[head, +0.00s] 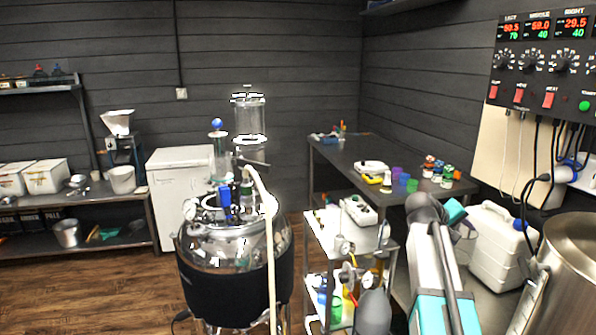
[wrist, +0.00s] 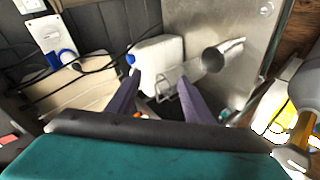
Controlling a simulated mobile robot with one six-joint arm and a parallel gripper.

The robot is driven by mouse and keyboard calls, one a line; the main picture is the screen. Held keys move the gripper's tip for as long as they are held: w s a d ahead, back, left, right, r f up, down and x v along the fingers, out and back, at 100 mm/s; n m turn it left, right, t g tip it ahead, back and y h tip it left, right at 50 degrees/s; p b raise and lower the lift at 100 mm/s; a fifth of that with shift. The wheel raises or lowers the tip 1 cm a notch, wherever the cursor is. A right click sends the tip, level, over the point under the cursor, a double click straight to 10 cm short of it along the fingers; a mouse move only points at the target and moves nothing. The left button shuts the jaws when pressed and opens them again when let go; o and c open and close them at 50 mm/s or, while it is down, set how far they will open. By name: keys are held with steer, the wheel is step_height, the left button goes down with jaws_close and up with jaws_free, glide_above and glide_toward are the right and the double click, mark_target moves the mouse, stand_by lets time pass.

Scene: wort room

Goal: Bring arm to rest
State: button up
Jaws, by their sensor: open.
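My gripper (wrist: 159,77) shows in the wrist view as two grey-purple fingers, spread apart with nothing held between them. A white plastic jug (wrist: 158,58) with a blue cap lies beyond the fingertips; I cannot tell the exact gap. In the head view my arm (head: 440,270) rises from the bottom edge, right of the middle, in grey and teal. It reaches toward the bench where the white jug (head: 497,245) stands. The fingers are not clear in the head view.
A steel vessel (head: 570,265) stands at the right. A control panel (head: 545,60) with hanging cables is above the bench. A shelf cart (head: 345,235) with gauges and a large steel kettle (head: 235,260) stand left of my arm. Open floor lies further left.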

steer(key=s+a+f+g+y, duration=0.15)
steer(key=s+a+f, duration=0.3)
steer(key=f, duration=0.85)
steer(key=s+a+f+g+y, duration=0.15)
steer(key=s+a+f, duration=0.35)
steer(key=f, duration=0.8)
steer(key=s+a+f+g+y, duration=0.1)
steer(key=s+a+f+y, duration=0.15)
steer(key=a+f, duration=0.7)
steer(key=s+a+f+g+y, duration=0.1)
steer(key=s+a+f, duration=0.3)
steer(key=s+f, duration=0.4)
steer(key=s+a+f+g+y, duration=0.2)
steer(key=s+f, duration=0.7)
steer(key=s, duration=0.6)
steer(key=s+a+f+g+y, duration=0.1)
steer(key=s+a+f+g, duration=0.2)
steer(key=s+a+f, duration=0.3)
steer(key=s+f, duration=0.3)
steer(key=s, duration=0.3)
steer(key=shift+s+a+m, duration=0.15)
steer(key=shift+a+m, duration=0.15)
steer(key=shift+m, duration=0.1)
steer(key=shift+y, duration=0.25)
